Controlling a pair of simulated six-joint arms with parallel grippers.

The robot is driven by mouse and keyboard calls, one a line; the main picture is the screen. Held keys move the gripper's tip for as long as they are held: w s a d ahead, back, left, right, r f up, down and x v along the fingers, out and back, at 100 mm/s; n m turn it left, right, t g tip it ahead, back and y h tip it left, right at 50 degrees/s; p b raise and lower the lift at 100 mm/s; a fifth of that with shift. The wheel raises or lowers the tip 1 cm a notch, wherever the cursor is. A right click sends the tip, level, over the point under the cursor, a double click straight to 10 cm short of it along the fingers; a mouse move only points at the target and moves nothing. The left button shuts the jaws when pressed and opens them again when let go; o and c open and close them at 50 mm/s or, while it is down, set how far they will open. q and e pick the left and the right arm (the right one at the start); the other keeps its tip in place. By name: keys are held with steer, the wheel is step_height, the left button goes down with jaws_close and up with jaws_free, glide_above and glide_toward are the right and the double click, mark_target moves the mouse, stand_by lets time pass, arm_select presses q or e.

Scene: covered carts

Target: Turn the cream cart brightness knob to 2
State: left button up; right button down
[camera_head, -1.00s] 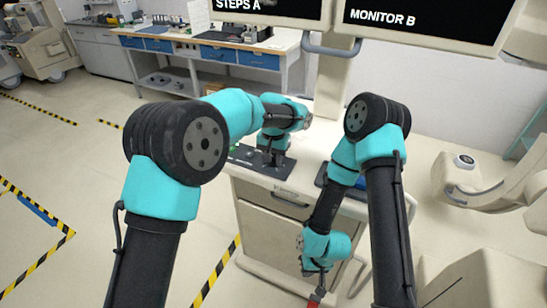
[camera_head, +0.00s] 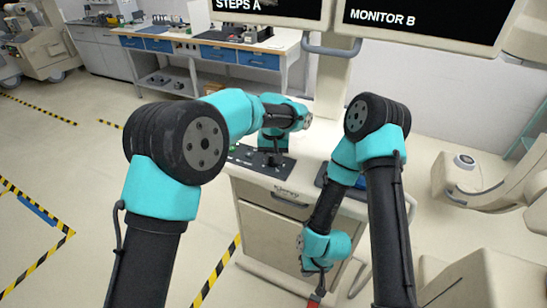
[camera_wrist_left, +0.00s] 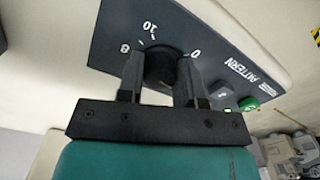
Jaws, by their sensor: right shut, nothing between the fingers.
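The cream cart (camera_head: 262,222) stands in the middle of the head view, with a dark control panel (camera_head: 241,155) on its top. In the left wrist view a black round knob (camera_wrist_left: 160,64) sits on that panel (camera_wrist_left: 215,55), with 8, 10 and 0 showing around it. Its pointer and other numbers are hidden. My left gripper (camera_wrist_left: 161,75) has one finger on each side of the knob, seemingly touching it. In the head view its tips are hard to make out. My right gripper (camera_head: 315,300) is low in front of the cart, shut and empty, partly cut off.
The wrist view shows the word PATTERN, a green button (camera_wrist_left: 247,104) and a grey button (camera_wrist_left: 221,91) beside the knob. A blue item (camera_head: 334,183) lies on the cart's right side. Monitors (camera_head: 420,22) hang above.

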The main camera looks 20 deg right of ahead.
arm_select(q)
steer(key=o, duration=0.5)
steer(key=shift+c, duration=0.2)
steer(key=shift+r, duration=0.1)
step_height(320, 180, up, 17)
stand_by(0.4)
steer(key=shift+r, duration=0.1)
